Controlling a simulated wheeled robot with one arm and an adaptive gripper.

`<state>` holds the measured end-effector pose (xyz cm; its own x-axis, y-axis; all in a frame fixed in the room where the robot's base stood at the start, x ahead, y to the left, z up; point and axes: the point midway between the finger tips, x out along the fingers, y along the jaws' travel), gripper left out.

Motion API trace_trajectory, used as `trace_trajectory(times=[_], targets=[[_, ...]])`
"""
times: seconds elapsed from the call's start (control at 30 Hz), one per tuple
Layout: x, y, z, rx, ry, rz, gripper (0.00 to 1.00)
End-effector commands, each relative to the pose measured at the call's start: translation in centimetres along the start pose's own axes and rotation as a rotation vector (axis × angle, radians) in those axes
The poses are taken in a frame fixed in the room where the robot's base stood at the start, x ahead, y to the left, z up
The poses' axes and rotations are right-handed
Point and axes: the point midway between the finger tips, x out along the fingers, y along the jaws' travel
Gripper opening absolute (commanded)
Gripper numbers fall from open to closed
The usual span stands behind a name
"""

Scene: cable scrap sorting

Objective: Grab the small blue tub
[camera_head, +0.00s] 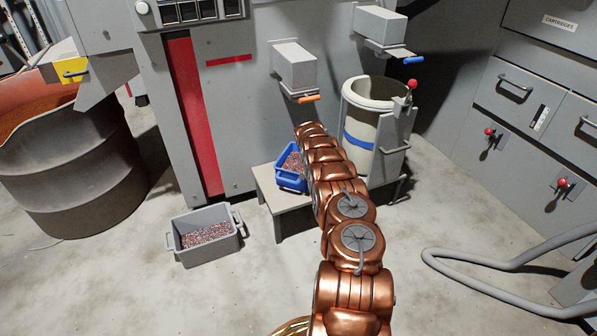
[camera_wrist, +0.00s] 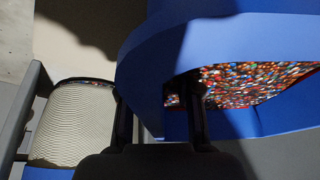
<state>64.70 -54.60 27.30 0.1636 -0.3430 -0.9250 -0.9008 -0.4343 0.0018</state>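The small blue tub (camera_head: 291,180) holds multicoloured granules and sits on a low grey table, partly hidden behind my copper arm in the head view. In the wrist view its broad blue rim (camera_wrist: 235,38) and the granules inside fill the upper right. My gripper (camera_wrist: 160,118) is at the tub's edge, its two dark fingers apart. One finger is by the outer side of the rim and the other is in front of the granules, with blue wall and a gap between them. The fingertips' contact with the wall is unclear. My arm hides the gripper in the head view.
The low table (camera_head: 262,190) stands against the grey machine. A pale cylinder (camera_head: 372,135) with a blue band is right of the tub. A grey tub (camera_head: 207,252) of granules is on the floor. A grey hose (camera_head: 480,284) lies at right. Two chutes hang above.

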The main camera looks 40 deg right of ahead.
Motion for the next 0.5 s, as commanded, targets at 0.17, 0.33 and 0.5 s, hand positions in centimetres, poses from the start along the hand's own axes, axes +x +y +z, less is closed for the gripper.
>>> trace_trajectory(times=[0.17,0.33,0.5], targets=[[0.24,0.00,-0.09,0.000,0.002,-0.001,0.33],[0.20,-0.03,-0.10,0.000,0.002,-0.001,0.29],[0.19,-0.05,-0.10,0.000,0.002,-0.001,0.11]])
